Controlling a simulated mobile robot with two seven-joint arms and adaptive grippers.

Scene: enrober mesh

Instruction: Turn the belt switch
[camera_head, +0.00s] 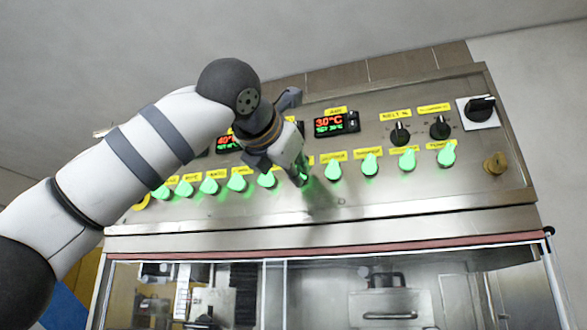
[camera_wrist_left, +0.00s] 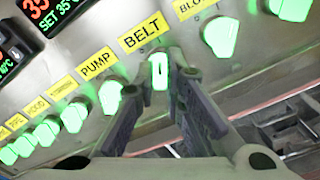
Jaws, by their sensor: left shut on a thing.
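The belt switch is a glowing green knob (camera_wrist_left: 158,72) under a yellow BELT label (camera_wrist_left: 143,35) in the left wrist view. My left gripper (camera_wrist_left: 157,80) has one finger on each side of this knob and is shut on it. In the head view my left gripper (camera_head: 303,178) is at the panel, in the row of green knobs, and hides most of the knob it holds. Which way the knob is turned is hard to tell. My right gripper is in neither view.
A green PUMP knob (camera_wrist_left: 110,96) is close on the left and another green knob (camera_wrist_left: 221,37) on the right. The metal panel (camera_head: 400,195) also bears black knobs (camera_head: 400,134), a red-and-green display (camera_head: 329,124) and a brass keylock (camera_head: 495,164). A glass-fronted cabinet (camera_head: 330,290) is below.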

